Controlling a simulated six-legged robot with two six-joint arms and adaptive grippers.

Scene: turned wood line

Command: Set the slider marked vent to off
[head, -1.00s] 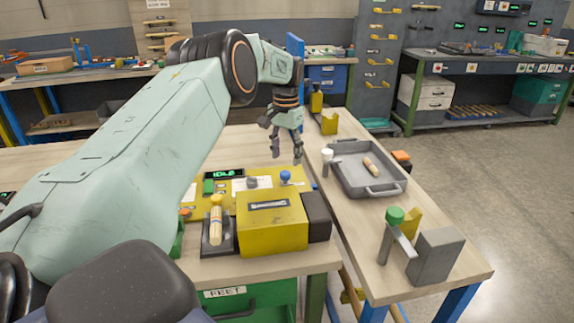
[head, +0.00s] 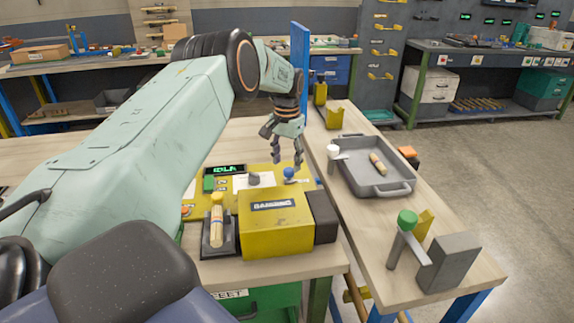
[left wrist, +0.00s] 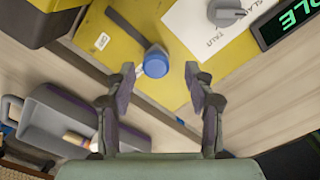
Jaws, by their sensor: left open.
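A yellow control panel (head: 265,184) lies on the wooden bench. A blue round knob (head: 289,173) stands near its right end. The knob also shows in the left wrist view (left wrist: 155,62), with a pale stem and a dark slot line beside it. I cannot read a vent or off marking. My left gripper (head: 287,162) is open and empty, pointing down just above the knob. In the left wrist view its fingertips (left wrist: 160,72) lie on either side of the knob, apart from it. My right gripper is out of view.
A grey dial (head: 254,179) and a lit green display (head: 225,170) are on the panel. A yellow box (head: 272,222) stands in front. The side bench holds a grey tray (head: 381,190) and a green-topped post (head: 407,218).

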